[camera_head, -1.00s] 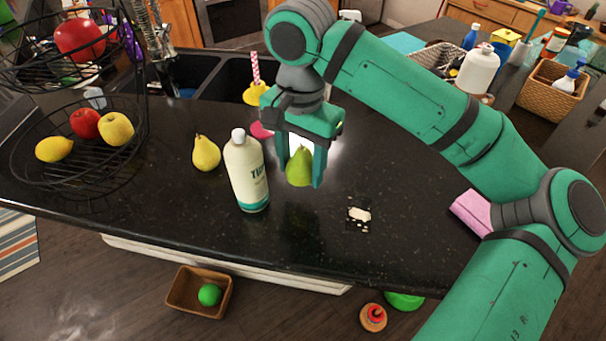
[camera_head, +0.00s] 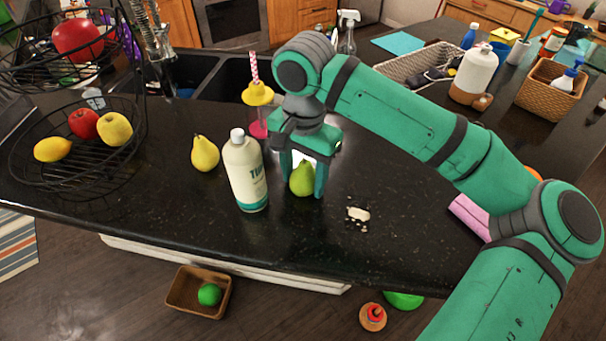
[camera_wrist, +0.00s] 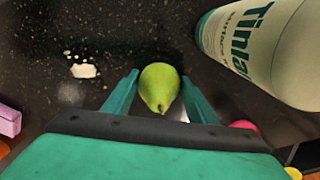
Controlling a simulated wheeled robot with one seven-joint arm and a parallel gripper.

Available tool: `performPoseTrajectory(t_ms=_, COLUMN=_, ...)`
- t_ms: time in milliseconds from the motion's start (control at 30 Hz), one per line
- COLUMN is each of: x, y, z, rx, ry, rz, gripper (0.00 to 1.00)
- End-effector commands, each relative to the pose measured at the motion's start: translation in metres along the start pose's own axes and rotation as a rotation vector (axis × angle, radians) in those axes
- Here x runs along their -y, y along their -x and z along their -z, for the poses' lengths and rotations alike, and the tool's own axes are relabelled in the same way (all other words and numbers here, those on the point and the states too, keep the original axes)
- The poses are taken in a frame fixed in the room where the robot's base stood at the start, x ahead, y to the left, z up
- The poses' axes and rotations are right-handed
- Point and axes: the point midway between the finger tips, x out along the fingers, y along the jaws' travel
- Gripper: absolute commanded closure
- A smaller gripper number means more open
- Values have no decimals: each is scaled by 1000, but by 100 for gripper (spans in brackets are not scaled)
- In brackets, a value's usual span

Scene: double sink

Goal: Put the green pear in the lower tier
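The green pear (camera_head: 302,180) is between the fingers of my gripper (camera_head: 304,188), low over the dark counter just right of the white bottle. In the wrist view the pear (camera_wrist: 159,87) has a fingertip against each side, so my gripper (camera_wrist: 160,82) looks shut on it. I cannot tell whether the pear touches the counter. The two-tier black wire stand is at the far left. Its lower tier (camera_head: 75,183) holds a lemon (camera_head: 53,149), a red apple (camera_head: 83,124) and a yellow apple (camera_head: 115,129). Its upper tier (camera_head: 40,77) holds a larger red apple (camera_head: 78,41).
The white bottle (camera_head: 246,175) and a yellow pear (camera_head: 205,153) stand between my gripper and the stand. A yellow-topped cup with a straw (camera_head: 258,95) is behind, near the sink (camera_head: 205,75). A whitish piece with crumbs (camera_head: 358,214) lies to the right.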

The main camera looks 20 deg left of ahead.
Motion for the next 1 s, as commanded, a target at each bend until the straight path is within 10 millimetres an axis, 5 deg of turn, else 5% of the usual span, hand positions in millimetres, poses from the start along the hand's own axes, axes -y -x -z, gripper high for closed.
performPoseTrajectory(t_ms=467, x=0, y=7, z=0, rx=-2, ry=0, rz=0, gripper=33)
performPoseTrajectory(t_ms=1000, x=0, y=103, z=0, rx=-2, ry=-1, rz=0, gripper=33)
